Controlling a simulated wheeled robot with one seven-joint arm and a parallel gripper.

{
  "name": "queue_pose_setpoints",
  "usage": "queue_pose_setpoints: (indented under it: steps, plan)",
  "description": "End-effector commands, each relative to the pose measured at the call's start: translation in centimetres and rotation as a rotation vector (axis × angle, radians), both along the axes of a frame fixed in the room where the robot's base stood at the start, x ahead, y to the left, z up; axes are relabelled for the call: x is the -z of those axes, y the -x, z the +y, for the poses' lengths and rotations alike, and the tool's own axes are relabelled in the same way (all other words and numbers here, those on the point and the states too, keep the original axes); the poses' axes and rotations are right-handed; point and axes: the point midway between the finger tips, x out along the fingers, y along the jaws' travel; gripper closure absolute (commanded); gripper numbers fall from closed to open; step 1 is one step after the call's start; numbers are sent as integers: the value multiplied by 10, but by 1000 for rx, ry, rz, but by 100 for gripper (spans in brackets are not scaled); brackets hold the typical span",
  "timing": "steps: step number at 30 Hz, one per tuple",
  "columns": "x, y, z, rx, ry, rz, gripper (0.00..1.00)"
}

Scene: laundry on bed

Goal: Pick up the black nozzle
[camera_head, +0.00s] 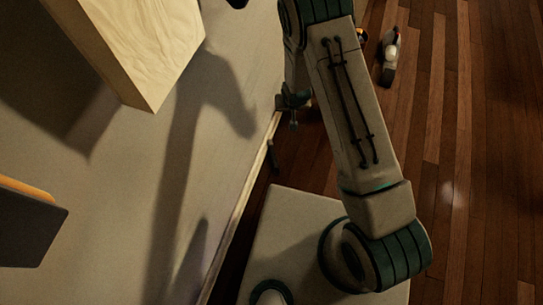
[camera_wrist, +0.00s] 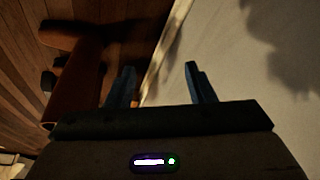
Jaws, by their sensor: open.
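In the head view, a slim dark piece (camera_head: 272,155) stands at the pale edge strip, just below my gripper (camera_head: 292,112); I cannot tell whether it is the black nozzle. On the floor to the right lies a small object (camera_head: 390,55) with black, white and reddish parts, apart from my gripper. In the wrist view, my gripper (camera_wrist: 160,80) has its two fingers spread, with nothing clearly held between them. A small orange bit shows beside the left finger. No black nozzle can be made out for certain in the dark wrist view.
A pale surface (camera_head: 120,200) fills the left, bordered by a light strip (camera_head: 235,215). A wooden block (camera_head: 150,50) juts in at upper left. A dark panel (camera_head: 30,228) is at far left. Wooden floor (camera_head: 480,130) is mostly clear. A reddish-brown shape (camera_wrist: 78,85) lies left in the wrist view.

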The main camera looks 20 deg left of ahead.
Motion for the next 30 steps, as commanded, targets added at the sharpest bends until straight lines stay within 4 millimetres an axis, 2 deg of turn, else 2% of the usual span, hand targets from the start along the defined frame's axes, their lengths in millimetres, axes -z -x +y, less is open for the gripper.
queue_pose_setpoints:
  steps: [1, 3, 6, 9, 12, 17, 27, 30]
  plan:
    - [47, 10, 7, -26, 6, 3, 51]
    - [90, 20, 15, -54, 4, -3, 51]
    - [143, 34, 23, -91, 0, -11, 51]
    - [183, 48, 27, -122, -5, -17, 51]
    - [210, 58, 29, -145, -10, -20, 51]
    - [231, 64, 32, -160, -16, -24, 51]
    - [290, 45, 42, -162, -16, -26, 51]
    - [301, 40, 44, -160, -15, -25, 51]
